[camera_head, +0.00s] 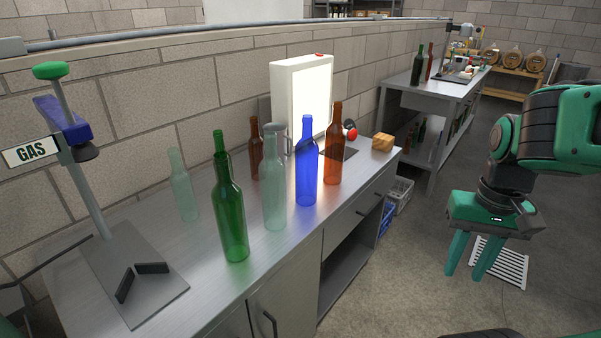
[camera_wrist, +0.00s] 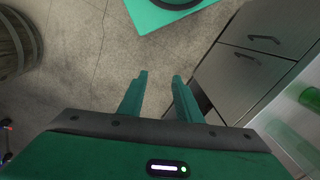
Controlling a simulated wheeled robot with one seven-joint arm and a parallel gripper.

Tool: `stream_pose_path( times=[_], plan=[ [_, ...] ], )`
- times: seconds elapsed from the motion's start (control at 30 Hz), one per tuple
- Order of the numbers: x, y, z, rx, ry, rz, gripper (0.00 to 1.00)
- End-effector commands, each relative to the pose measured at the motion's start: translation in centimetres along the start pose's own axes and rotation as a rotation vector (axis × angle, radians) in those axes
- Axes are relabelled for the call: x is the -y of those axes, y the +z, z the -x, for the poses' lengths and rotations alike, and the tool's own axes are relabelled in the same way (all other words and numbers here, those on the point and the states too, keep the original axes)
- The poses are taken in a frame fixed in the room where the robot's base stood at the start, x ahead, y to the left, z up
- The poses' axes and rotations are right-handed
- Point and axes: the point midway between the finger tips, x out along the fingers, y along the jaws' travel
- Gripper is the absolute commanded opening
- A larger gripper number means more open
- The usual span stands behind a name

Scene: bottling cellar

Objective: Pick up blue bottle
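The blue bottle (camera_head: 307,165) stands upright on the metal counter (camera_head: 180,248), in front of a lit white panel. A clear bottle (camera_head: 274,185) stands close on its left and a brown bottle (camera_head: 334,150) close on its right. My gripper (camera_head: 465,275) hangs over the floor to the right of the counter, well apart from the blue bottle. Its fingers point down, spread with a gap and nothing between them. In the wrist view my gripper (camera_wrist: 160,85) is also open and empty, over the floor beside cabinet drawers (camera_wrist: 250,55). The blue bottle does not show there.
A green bottle (camera_head: 230,205), another clear bottle (camera_head: 184,186) and a second brown bottle (camera_head: 256,150) stand nearby. The lit panel (camera_head: 303,95) is behind. A wooden block (camera_head: 383,141) lies near the right end. A capping stand (camera_head: 95,200) is at left.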

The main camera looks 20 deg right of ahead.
Motion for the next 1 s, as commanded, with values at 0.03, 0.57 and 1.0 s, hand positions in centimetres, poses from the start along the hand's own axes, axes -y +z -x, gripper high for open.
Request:
stream_pose_path(
  times=[0.03, 0.57, 1.0],
  plan=[
    [0.0, 0.0, 0.0, 0.000, 0.000, 0.000, 0.31],
    [11.7, -12.9, -3.0, -0.408, -0.126, 0.472, 0.76],
    [29.9, -22.4, -2.1, -0.980, -0.410, 0.739, 0.76]
  ],
)
